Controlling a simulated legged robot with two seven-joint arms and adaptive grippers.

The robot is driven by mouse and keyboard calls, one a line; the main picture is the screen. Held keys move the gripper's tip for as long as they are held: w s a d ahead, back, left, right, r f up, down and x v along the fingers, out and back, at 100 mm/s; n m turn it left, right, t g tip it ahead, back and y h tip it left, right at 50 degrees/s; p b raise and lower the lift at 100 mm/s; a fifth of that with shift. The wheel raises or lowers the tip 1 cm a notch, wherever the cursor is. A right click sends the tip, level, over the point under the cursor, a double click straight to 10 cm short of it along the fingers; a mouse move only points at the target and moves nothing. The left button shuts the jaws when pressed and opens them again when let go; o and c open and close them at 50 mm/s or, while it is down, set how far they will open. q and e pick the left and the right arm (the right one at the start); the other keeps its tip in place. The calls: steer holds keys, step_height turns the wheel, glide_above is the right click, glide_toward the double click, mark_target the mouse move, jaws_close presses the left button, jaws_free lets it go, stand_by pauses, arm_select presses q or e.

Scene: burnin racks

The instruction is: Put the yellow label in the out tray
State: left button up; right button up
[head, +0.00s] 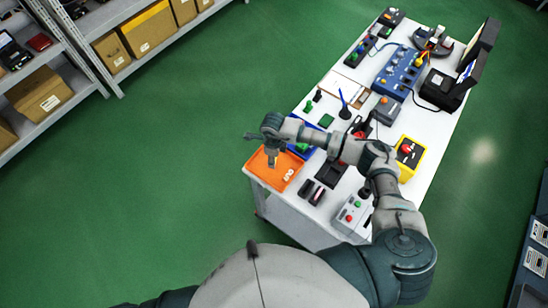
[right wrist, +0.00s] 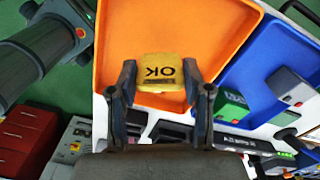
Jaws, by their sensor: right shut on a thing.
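My right gripper (head: 271,162) is over the orange tray (head: 256,167) at the table's near left corner in the head view. In the right wrist view its fingers (right wrist: 160,78) are shut on the yellow label (right wrist: 158,72), which carries the dark letters OK, upside down in this view. The orange tray (right wrist: 178,25) fills the background behind the label there. I cannot tell how high the label is above the tray floor. In the head view the label is hidden or too small to make out. My left gripper is out of view.
A blue tray (right wrist: 268,65) holding green and grey parts lies beside the orange tray. Small white shapes (head: 288,174) show in the orange tray. A black tray (head: 331,173), a grey button box (head: 352,215) and a yellow box (head: 409,158) stand nearby. Shelves with cartons (head: 42,92) are left.

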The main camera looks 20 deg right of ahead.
steer(key=shift+f, duration=0.5)
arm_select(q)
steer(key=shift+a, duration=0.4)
arm_select(e)
steer(key=shift+f, duration=0.15)
steer(key=o, duration=0.9)
steer(key=shift+d, duration=0.2)
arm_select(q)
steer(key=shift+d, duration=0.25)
arm_select(e)
steer(key=shift+o, duration=0.2)
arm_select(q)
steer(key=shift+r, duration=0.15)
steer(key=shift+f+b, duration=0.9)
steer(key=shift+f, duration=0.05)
arm_select(e)
step_height(320, 180, up, 12)
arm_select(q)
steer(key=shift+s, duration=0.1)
